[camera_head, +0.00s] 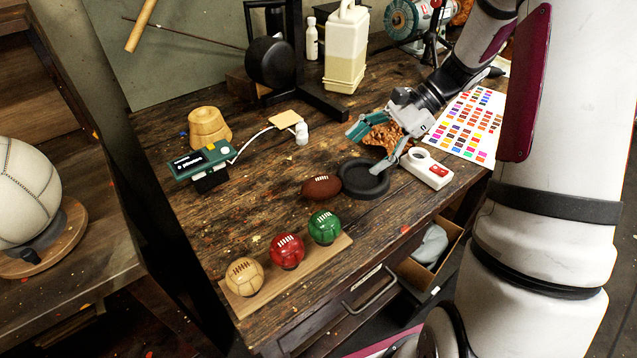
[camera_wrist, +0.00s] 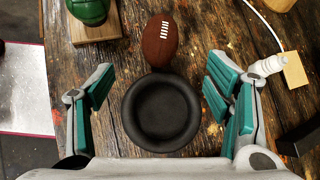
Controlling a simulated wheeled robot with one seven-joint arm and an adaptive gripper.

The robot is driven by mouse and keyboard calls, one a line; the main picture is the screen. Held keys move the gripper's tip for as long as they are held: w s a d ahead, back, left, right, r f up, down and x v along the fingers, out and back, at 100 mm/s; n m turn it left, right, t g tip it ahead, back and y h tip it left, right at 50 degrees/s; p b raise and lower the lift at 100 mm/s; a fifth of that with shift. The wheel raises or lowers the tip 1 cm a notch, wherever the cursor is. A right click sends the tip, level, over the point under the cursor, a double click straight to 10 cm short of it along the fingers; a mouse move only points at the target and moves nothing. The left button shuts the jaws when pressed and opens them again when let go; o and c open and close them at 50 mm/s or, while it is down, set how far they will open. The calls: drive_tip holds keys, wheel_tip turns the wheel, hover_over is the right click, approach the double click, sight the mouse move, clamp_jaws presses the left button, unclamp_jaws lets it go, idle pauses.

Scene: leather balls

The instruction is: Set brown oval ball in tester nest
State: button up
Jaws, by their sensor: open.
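The brown oval ball (camera_head: 322,187) with white laces lies on the wooden bench beside a black round dish (camera_head: 364,193), which looks like the tester nest. In the wrist view the ball (camera_wrist: 160,41) lies just beyond the rim of the dish (camera_wrist: 161,143); whether they touch is unclear. The dish is empty. My gripper (camera_head: 371,150) is open and empty, above the dish. In the wrist view my gripper (camera_wrist: 156,90) has its fingers spread wide on either side of the dish, with the ball past the fingertips.
A wooden strip (camera_head: 333,245) at the front holds tan, red and green balls. A white device (camera_head: 432,170) stands right of the dish. A green meter (camera_head: 200,160), a wooden block (camera_head: 208,126) and a jug (camera_head: 346,50) stand farther back.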

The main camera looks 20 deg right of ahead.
sight(322, 186)
drive_tip(key=x, duration=1.3)
drive_tip(key=shift+w+a+f, duration=0.1)
drive_tip(key=shift+a+f, duration=0.05)
drive_tip(key=shift+a, duration=0.05)
drive_tip(key=shift+c, duration=0.6)
drive_tip(key=c, duration=1.3)
